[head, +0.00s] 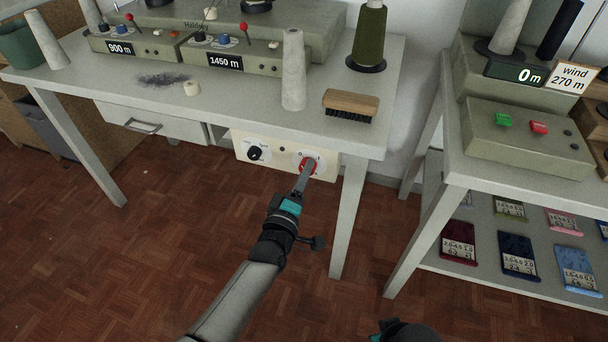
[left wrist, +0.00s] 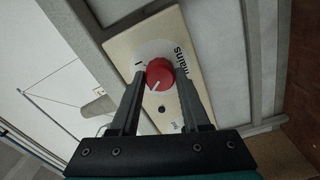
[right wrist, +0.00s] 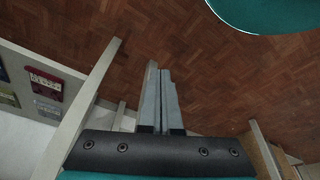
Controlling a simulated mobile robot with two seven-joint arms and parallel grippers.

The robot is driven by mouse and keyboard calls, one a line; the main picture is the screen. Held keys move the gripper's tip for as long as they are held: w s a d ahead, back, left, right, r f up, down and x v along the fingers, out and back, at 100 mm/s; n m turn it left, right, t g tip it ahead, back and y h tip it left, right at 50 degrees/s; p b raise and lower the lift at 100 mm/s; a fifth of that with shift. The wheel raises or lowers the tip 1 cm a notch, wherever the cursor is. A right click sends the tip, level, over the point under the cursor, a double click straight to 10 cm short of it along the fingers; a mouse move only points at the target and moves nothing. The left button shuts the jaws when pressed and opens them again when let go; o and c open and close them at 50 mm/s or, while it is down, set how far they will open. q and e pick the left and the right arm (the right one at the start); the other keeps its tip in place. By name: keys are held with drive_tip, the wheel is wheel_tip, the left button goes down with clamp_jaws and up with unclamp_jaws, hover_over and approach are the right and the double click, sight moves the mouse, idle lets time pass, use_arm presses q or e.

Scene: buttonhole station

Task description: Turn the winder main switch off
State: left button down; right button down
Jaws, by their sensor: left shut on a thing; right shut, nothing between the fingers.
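The main switch is a red rotary knob (head: 308,164) on a cream panel (head: 276,159) under the front edge of the winder table. In the left wrist view the red knob (left wrist: 160,75) sits on a white round plate beside the word "mains", with a white pointer line on its face. My left gripper (head: 303,176) is at the knob, its fingers shut on it from either side; they partly hide it in the head view. My right gripper (right wrist: 165,98) is shut and empty, over the floor.
A black knob (head: 255,153) sits left on the same panel. The table (head: 345,140) carries a brush (head: 350,105), cones and winder units with displays. A second table (head: 460,175) stands right, with colour cards on its lower shelf.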

use_arm(q)
drive_tip(key=shift+n, duration=1)
use_arm(e)
drive_tip(key=shift+w+r, duration=0.2)
drive_tip(key=shift+r, duration=0.35)
use_arm(q)
drive_tip(key=shift+c, duration=1.8)
unclamp_jaws()
use_arm(e)
drive_tip(key=shift+s, duration=0.1)
use_arm(q)
drive_tip(key=shift+s, duration=0.1)
drive_tip(key=p+v, duration=0.4)
drive_tip(key=v, duration=1.1)
use_arm(e)
drive_tip(key=s+d+f, duration=0.2)
drive_tip(key=s+f, duration=0.2)
drive_tip(key=f, duration=0.5)
drive_tip(key=shift+s+d+g, duration=0.25)
drive_tip(key=shift+s+g, duration=0.1)
drive_tip(key=shift+g, duration=0.05)
